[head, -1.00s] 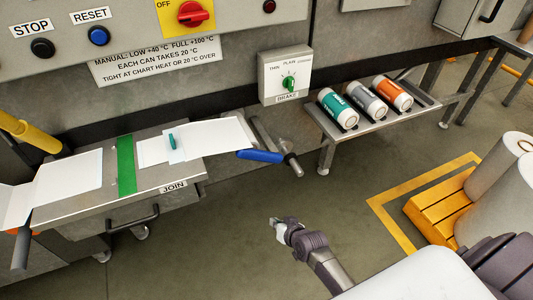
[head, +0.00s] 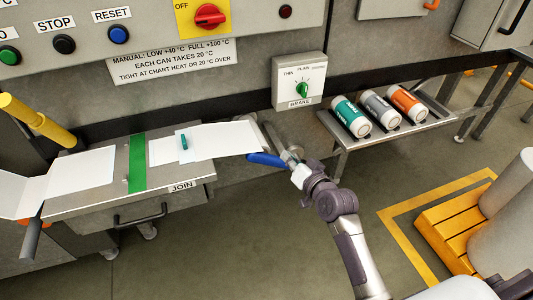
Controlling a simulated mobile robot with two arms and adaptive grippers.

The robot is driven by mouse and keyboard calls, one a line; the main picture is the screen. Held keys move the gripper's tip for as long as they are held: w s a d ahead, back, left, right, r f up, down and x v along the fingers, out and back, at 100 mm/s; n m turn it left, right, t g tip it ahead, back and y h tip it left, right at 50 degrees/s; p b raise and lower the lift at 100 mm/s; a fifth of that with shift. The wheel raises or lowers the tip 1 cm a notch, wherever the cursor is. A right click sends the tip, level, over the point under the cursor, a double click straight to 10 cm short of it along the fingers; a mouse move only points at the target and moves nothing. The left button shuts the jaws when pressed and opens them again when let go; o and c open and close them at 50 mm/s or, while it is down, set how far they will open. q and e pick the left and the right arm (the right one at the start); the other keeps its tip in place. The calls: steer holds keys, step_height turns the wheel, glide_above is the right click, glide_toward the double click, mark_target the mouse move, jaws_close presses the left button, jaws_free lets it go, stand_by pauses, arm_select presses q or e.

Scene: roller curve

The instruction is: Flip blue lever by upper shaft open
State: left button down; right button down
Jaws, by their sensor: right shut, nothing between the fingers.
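The blue lever (head: 265,159) sticks out to the left at the end of the metal shaft (head: 277,138), just past the right edge of the white paper web (head: 222,141). It lies nearly level. My right gripper (head: 296,168) is shut and empty. In the picture it is right beside the lever's right end and covers the shaft's near end. I cannot tell whether it touches the lever or the shaft. My left gripper is not in view.
The steel JOIN table (head: 88,201) stands at left. The BRAKE box (head: 299,80) is above the shaft. A rack (head: 345,138) with green, grey and orange cans is at right. A yellow pallet (head: 445,226) with rolls is at lower right. The floor in front is clear.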

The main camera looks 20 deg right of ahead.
glide_toward(260, 146)
steer(key=w+d+r, duration=0.1)
steer(key=w+r, duration=0.2)
steer(key=w, duration=0.1)
steer(key=shift+w+a+f+b, duration=0.15)
steer(key=shift+a+f, duration=0.2)
steer(key=shift+f, duration=0.3)
steer(key=shift+w+a+f+b, duration=0.1)
steer(key=shift+a+f, duration=0.25)
steer(key=shift+f, duration=0.3)
steer(key=shift+w+a+f+b, duration=0.15)
steer(key=shift+a+f, duration=0.25)
steer(key=shift+f, duration=0.25)
